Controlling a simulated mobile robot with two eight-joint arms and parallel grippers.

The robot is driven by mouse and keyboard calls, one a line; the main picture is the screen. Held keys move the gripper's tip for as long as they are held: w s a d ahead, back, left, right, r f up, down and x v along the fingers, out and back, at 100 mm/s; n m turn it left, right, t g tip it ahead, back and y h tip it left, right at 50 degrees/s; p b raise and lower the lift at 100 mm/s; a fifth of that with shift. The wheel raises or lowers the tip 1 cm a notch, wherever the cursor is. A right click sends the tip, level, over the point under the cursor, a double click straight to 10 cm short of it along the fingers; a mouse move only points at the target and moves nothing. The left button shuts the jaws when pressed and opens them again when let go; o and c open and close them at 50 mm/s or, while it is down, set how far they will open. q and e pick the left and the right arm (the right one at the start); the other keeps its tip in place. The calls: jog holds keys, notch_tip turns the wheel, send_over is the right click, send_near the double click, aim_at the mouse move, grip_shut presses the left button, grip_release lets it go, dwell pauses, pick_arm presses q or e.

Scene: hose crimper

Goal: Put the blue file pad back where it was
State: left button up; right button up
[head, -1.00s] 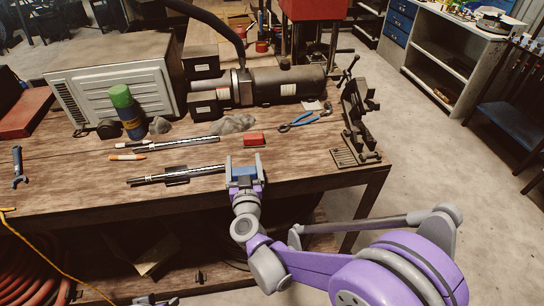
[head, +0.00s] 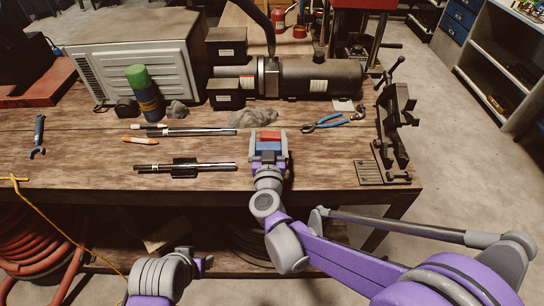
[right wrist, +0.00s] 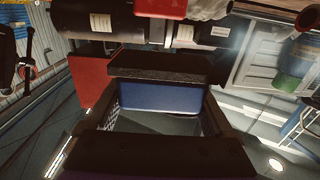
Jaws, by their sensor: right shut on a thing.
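The blue file pad (head: 268,146) is held in my right gripper (head: 268,154) over the front part of the workbench (head: 335,165). In the right wrist view the pad (right wrist: 165,97) sits between the fingers, with its dark, grainy face (right wrist: 160,68) turned outward. Whether the pad touches the bench I cannot tell. A red block (head: 270,135) is just beyond the pad, partly covered by it in the head view. My left gripper (head: 204,263) is low in front of the bench, away from the pad; its jaws are not clear.
A grey rag (head: 253,117) and blue pliers (head: 333,122) lie behind. A black vise-like tool (head: 394,135) stands right. Bare wood lies between.

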jog(key=shift+f, duration=3.15)
jog(key=shift+f, duration=0.1)
jog(key=shift+f+b, duration=0.1)
jog(key=shift+b, duration=0.25)
jog(key=o, duration=1.3)
jog(key=shift+c, duration=0.2)
